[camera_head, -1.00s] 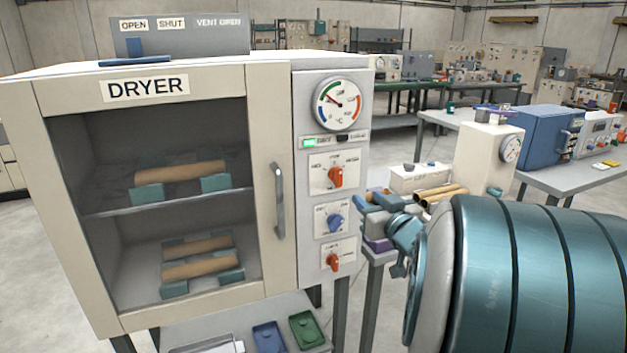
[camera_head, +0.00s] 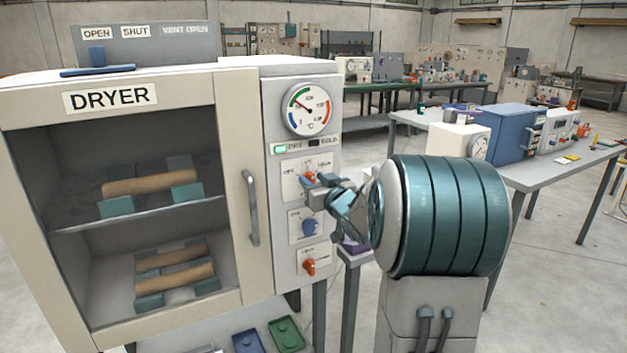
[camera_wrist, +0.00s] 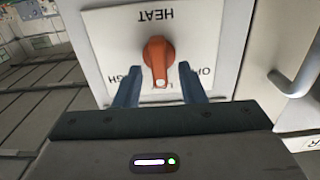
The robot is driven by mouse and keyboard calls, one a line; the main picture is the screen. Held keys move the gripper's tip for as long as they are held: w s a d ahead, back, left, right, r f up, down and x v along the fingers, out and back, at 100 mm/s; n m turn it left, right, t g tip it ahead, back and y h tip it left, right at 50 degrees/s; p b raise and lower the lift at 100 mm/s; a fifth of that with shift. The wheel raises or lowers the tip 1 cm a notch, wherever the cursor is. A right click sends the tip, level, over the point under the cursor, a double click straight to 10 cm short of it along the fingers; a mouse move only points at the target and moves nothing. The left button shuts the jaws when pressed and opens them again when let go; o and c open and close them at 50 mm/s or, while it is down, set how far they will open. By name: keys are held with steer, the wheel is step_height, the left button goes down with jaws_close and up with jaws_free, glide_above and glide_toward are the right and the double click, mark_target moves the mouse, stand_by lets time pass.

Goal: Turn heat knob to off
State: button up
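The orange heat knob (camera_wrist: 158,52) is on a white plate marked HEAT, which appears upside down in the wrist view. The white mark at the knob's end points to the middle label, which seems to read LOW and is partly hidden. HIGH, partly covered, is at left and OFF at right in that view. My gripper (camera_wrist: 159,68) is open, with one blue finger on each side of the knob's marked end; gaps show between fingers and knob. In the head view my gripper (camera_head: 318,188) is in front of the dryer's upper knob (camera_head: 308,178), partly covering its plate.
Below on the dryer's panel (camera_head: 285,245) are a blue knob (camera_head: 309,227) and a lower orange knob (camera_head: 309,267). A dial gauge (camera_head: 309,110) is above. The dryer door handle (camera_head: 251,208) stands out to the left of the panel, close beside it.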

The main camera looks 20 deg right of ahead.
steer(key=shift+w, duration=0.25)
jaws_close()
